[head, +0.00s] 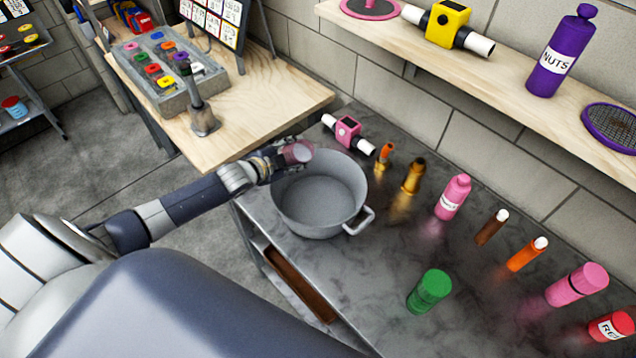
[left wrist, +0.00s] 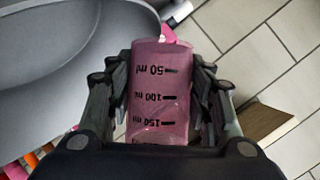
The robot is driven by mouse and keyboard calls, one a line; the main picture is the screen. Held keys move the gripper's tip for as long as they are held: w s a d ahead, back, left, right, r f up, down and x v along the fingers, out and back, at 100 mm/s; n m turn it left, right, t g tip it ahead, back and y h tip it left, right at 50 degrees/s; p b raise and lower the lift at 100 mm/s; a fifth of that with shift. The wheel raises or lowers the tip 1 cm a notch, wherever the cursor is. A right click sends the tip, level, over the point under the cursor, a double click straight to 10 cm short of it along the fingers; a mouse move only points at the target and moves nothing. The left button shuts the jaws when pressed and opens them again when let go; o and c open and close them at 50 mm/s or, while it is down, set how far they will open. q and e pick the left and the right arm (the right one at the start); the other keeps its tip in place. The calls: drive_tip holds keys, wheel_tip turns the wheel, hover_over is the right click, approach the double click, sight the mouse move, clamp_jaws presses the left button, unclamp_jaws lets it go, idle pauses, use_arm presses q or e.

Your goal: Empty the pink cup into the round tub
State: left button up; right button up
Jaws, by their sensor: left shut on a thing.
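The pink cup (head: 298,152) is small and translucent, with dark measuring marks that show in the left wrist view (left wrist: 160,95). My left gripper (head: 284,157) is shut on it, with one finger on each side. The gripper holds the cup at the upper left rim of the round tub (head: 320,232). The tub is a grey metal pot with a side handle, standing on the dark counter; its visible inside looks empty. In the left wrist view the tub (left wrist: 60,60) fills the upper left. I cannot tell what the cup contains. My right gripper is not in view.
A pink valve piece (head: 348,133) with white ends lies behind the tub. Several bottles and fittings, including a pink bottle (head: 453,196) and a green cylinder (head: 430,291), stand to the tub's right. A wooden bench (head: 270,95) holds a grey button box (head: 168,65).

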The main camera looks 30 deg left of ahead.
use_arm(q)
drive_tip(key=shift+w+d+r, duration=0.1)
drive_tip(key=shift+d+r, duration=0.1)
drive_tip(key=shift+d, duration=0.1)
drive_tip(key=shift+s+a, duration=0.2)
drive_tip(key=shift+a, duration=0.05)
drive_tip(key=shift+w+f, duration=0.1)
drive_tip(key=shift+w+d+m+y+b, duration=0.2)
drive_tip(key=shift+m+y+b, duration=0.1)
drive_tip(key=shift+b, duration=0.05)
drive_tip(key=shift+s+a+f+t+b, duration=0.1)
drive_tip(key=shift+s+a+t+b, duration=0.2)
drive_tip(key=shift+w+d, duration=0.15)
drive_tip(key=shift+w, duration=0.1)
drive_tip(key=shift+d+m, duration=0.15)
drive_tip(key=shift+m, duration=0.15)
drive_tip(key=shift+s+a+b, duration=0.2)
drive_tip(key=shift+a+b, duration=0.15)
drive_tip(key=shift+b, duration=0.1)
drive_tip(key=shift+w+y, duration=0.1)
drive_tip(key=shift+y, duration=0.2)
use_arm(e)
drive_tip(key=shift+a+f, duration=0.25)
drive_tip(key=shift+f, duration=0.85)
